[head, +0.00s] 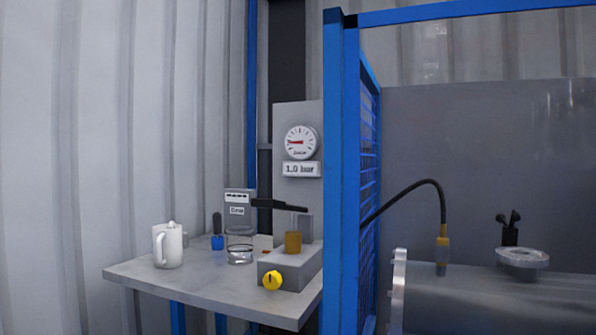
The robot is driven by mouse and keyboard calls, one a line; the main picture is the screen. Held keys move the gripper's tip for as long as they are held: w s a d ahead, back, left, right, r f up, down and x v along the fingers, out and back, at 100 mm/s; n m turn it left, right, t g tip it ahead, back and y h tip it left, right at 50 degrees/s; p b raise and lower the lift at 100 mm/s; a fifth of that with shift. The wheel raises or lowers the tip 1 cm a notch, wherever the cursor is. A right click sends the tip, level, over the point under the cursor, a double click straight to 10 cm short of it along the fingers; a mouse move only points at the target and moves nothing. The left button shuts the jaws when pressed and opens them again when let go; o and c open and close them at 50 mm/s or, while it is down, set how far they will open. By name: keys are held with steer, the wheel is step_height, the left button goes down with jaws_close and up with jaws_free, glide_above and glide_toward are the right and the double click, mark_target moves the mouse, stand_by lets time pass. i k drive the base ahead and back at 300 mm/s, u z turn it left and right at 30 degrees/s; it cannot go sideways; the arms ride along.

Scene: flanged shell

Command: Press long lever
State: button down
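A long black lever (279,204) extends nearly level to the left, above a grey block (283,262) on the side table. The lever's right end is beside a grey upright piece, above a brass-coloured cylinder (293,242). A yellow knob (272,280) is on the front of the block. A round gauge (300,142) on the grey panel behind has a red needle pointing left, above a label reading "1.0 bar" (300,169). My gripper is not in view, and nothing is seen touching the lever.
The table (150,276) also holds a white jug (168,246), a glass beaker (239,246) and a blue-based item (217,242). A blue frame post (342,200) stands at the table's right. Beyond it are a black hose (410,188) and a grey flanged shell (480,300).

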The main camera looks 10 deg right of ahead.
mark_target(259, 203)
steer(key=z, duration=2.9)
steer(key=k, duration=1.85)
steer(key=u, duration=1.85)
steer(key=i, duration=0.5)
steer(key=u, duration=0.05)
